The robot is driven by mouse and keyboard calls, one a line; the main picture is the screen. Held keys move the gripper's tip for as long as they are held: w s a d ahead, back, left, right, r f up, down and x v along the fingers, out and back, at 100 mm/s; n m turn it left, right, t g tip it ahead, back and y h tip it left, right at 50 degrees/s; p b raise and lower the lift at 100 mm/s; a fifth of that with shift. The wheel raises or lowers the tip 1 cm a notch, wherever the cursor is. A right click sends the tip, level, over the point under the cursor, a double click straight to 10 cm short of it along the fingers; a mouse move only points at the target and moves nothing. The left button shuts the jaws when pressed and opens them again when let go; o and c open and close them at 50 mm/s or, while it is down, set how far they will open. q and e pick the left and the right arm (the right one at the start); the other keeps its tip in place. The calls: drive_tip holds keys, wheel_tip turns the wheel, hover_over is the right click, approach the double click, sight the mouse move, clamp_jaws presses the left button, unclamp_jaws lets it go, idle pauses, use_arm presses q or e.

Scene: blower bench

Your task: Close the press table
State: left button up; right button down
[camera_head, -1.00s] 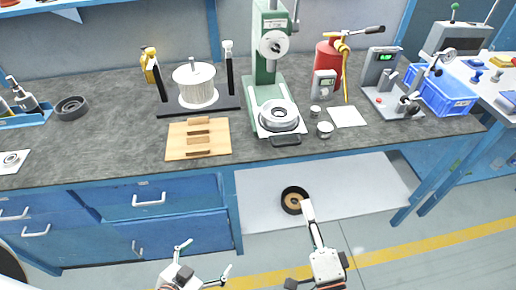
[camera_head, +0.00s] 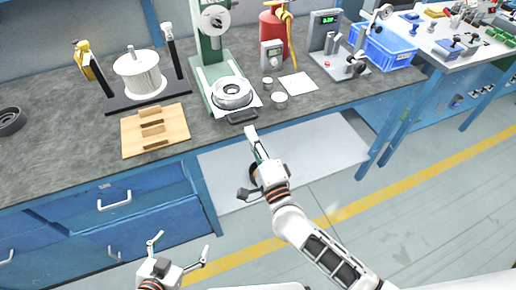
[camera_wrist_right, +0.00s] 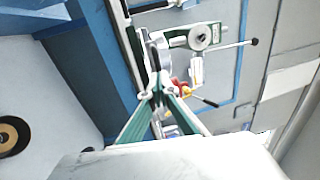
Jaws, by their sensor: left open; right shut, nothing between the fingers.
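The green press (camera_head: 210,40) stands at the back of the bench. Its table (camera_head: 215,90) is a pale plate carrying a round metal ring part (camera_head: 232,93), and it sticks out toward the bench's front edge. A dark handle (camera_head: 243,117) is on the table's front. My right gripper (camera_head: 250,134) is shut and empty, its tips just in front of and below the handle in the head view; I cannot tell whether they touch. In the right wrist view its fingers (camera_wrist_right: 158,92) meet, with the press (camera_wrist_right: 200,38) beyond. My left gripper (camera_head: 180,247) is open and empty, low in front of the drawers.
A wooden block board (camera_head: 155,130) and a white spool on a stand (camera_head: 138,75) are left of the press. Small metal pots (camera_head: 280,100), a white sheet (camera_head: 298,86) and a scale (camera_head: 272,55) are right. A black ring (camera_wrist_right: 12,135) lies below the bench top.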

sight(241, 113)
drive_tip(key=shift+x, duration=0.8)
drive_tip(key=x, duration=0.3)
drive_tip(key=shift+w+a+f+b, duration=0.15)
drive_tip(key=shift+w+f+b, duration=0.15)
drive_tip(key=shift+w+f, duration=0.1)
drive_tip(key=shift+w, duration=0.1)
drive_tip(key=shift+r, duration=0.1)
